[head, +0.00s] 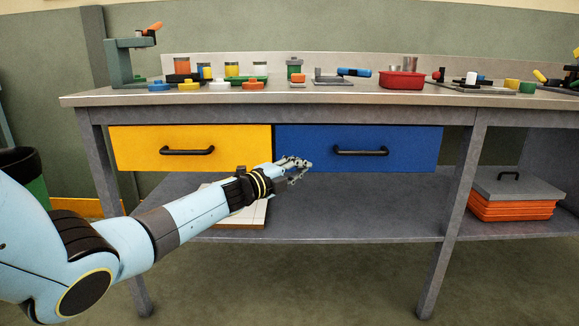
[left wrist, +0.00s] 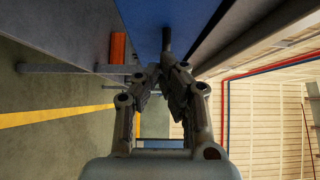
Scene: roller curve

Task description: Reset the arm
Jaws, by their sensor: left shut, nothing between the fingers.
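My left arm reaches in from the left in the head view. Its gripper (head: 297,166) is in front of the workbench, near the lower left of the blue drawer (head: 410,150). The gripper is shut with nothing between its fingers. In the left wrist view my left gripper (left wrist: 155,72) shows with its fingertips together, pointing toward the blue drawer front (left wrist: 180,15). A dark bar that looks like the drawer handle (left wrist: 166,38) is just beyond the fingertips; I cannot tell whether they touch. My right gripper is not in view.
The yellow drawer (head: 130,148) is left of the blue one; both look closed. The bench top (head: 130,97) holds a red pan (head: 402,81), several small coloured parts and a green press (head: 122,62). Orange trays (head: 510,210) sit on the lower right shelf.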

